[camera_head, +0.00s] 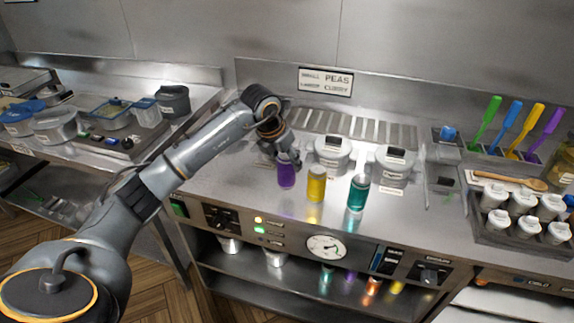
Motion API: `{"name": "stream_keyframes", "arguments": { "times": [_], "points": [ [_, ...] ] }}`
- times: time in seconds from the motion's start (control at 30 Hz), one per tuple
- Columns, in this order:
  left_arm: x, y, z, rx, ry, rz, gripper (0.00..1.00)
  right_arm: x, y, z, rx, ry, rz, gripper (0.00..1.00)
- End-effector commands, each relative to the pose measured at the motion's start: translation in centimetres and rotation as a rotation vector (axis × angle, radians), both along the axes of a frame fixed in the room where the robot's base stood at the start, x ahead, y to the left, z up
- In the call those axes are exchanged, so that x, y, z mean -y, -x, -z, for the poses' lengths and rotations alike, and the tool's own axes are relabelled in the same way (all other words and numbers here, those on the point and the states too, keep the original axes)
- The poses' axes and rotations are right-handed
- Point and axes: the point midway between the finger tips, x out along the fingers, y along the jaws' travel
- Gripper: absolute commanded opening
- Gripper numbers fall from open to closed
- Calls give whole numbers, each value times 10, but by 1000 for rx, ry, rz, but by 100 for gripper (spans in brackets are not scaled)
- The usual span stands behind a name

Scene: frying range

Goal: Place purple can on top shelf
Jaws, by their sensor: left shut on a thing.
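The purple can (286,174) stands upright on the steel counter of the range, at the left end of a short row of cans. My left gripper (284,158) reaches in from the left and is shut on the purple can near its top. The wrist partly hides the area behind the can. A yellow can (316,186) stands just right of it, and a teal can (357,195) stands further right. Below the counter is an open shelf (240,262) with metal pots and several coloured reflections or items. My right gripper does not show.
Two white lidded pots (332,155) stand behind the cans. A sign (325,81) reading peas and curry is on the back wall. Coloured utensils (486,122) and a rack of white jars (520,235) stand at the right. Tubs (52,126) fill the left counter.

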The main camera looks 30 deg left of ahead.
Motion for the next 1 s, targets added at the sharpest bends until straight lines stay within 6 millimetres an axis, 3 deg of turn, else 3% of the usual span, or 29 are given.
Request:
{"name": "stream_keyframes", "arguments": {
  "times": [0.3,0.67,0.7,0.8,1.0],
  "points": [
    [-2,-4,34,0,1,1,6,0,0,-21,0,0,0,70],
    [-3,-4,41,1,-1,1,6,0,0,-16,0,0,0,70],
    [-2,-4,40,-1,-1,1,57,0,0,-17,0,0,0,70],
    [-2,-4,39,-1,-1,1,71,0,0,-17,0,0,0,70],
    [-2,-4,39,-1,-1,1,71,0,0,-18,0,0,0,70]
  ]
}}
